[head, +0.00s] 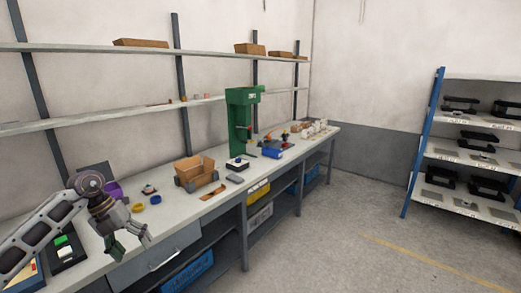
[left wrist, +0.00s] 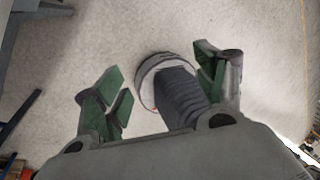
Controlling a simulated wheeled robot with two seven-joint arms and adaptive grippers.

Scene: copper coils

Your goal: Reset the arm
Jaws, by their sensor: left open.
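My left arm comes in from the left in the head view. My left gripper (head: 131,244) hangs with its fingers pointing down, at the front edge of the workbench (head: 220,205). Its green-padded fingers are apart, and I see nothing held. In the left wrist view the left gripper (left wrist: 162,84) shows its fingers spread wide over the grey floor. A grey ribbed round part appears between them, beyond the fingers; I cannot tell what it is. My right gripper is in neither view.
The bench holds a green press (head: 240,120), a cardboard box (head: 195,168), a yellow ring (head: 138,208) and a blue-and-yellow ring (head: 155,199). A drawer (head: 165,255) sits under the bench near my left gripper. A blue-framed shelf rack (head: 425,140) stands at right. The floor between is clear.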

